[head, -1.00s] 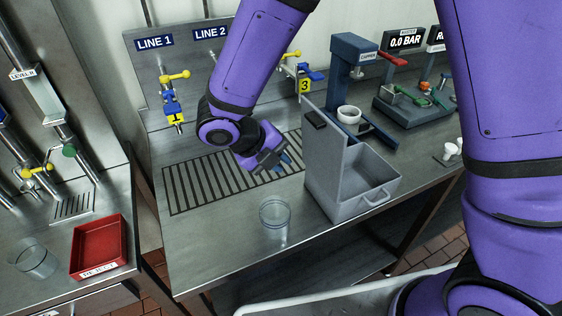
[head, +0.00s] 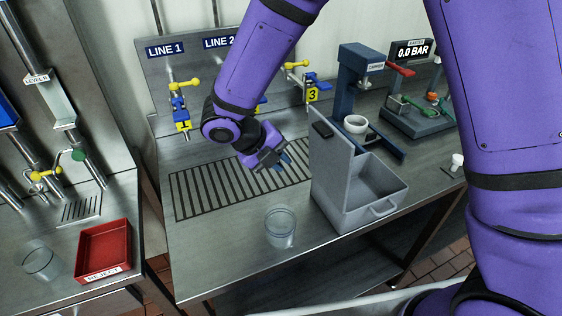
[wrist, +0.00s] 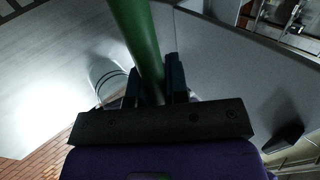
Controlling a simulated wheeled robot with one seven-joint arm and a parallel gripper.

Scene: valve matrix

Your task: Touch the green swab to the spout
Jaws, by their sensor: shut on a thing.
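My gripper (head: 276,163) is over the slotted drain grate at the left of the grey bin. In the wrist view my gripper (wrist: 157,85) is shut on the green swab (wrist: 138,35), a green shaft running up from between the fingers. In the head view the swab cannot be made out. Spouts with yellow handles stand on the back panel: the line 1 spout (head: 182,115) at left and the line 3 spout (head: 310,88) at right. The line 2 spout is mostly hidden behind my arm. The swab's tip is out of the wrist view.
A clear glass (head: 280,229) stands near the counter's front edge. The grey bin (head: 345,212) with a tall back wall is right of my gripper. A red reject tray (head: 104,247) and another glass (head: 39,262) are on the left counter. The grate (head: 200,193) is bare.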

